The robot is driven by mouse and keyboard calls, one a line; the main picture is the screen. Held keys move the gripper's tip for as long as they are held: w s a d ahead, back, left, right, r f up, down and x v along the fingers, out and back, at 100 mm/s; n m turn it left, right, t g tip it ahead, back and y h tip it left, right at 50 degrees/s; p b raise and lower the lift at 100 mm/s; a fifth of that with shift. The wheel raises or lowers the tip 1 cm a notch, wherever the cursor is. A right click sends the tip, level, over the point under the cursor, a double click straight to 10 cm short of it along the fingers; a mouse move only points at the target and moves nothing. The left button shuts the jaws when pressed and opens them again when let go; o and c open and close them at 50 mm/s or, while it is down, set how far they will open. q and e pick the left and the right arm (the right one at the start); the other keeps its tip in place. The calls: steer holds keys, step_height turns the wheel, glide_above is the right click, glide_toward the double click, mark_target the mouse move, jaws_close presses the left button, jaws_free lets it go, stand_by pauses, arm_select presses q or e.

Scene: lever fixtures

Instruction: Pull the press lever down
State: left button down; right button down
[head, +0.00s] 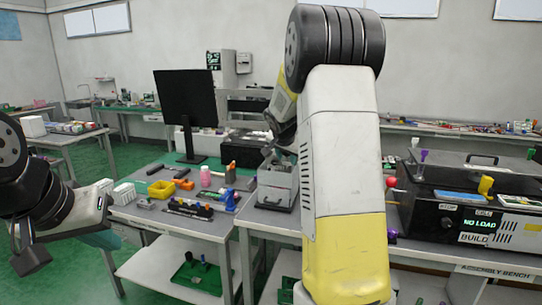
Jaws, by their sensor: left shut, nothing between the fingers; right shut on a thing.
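A grey press-like fixture (277,191) with a dark base stands on the middle table, just left of my raised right forearm. My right gripper (272,155) reaches down behind that forearm to the top of this fixture. It is shut on a part there that looks like the press lever. The fingers and lever are small and partly hidden, so the lever's exact angle cannot be told. My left gripper (30,252) is at the far left, shut and empty, apart from the table.
A black machine (463,215) with a NO LOAD display, a red knob (391,182) and a yellow handle (485,186) stands on the right bench.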

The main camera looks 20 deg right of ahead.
steer(key=shift+d, duration=0.3)
stand_by(0.8)
steer(key=c, duration=0.9)
jaws_free()
steer(key=shift+d, duration=0.1)
steer(key=shift+c, duration=0.2)
steer(key=shift+a, duration=0.2)
steer(key=shift+r, duration=0.1)
steer(key=v, duration=0.7)
steer(key=shift+s+r, duration=0.2)
steer(key=shift+s+a, duration=0.1)
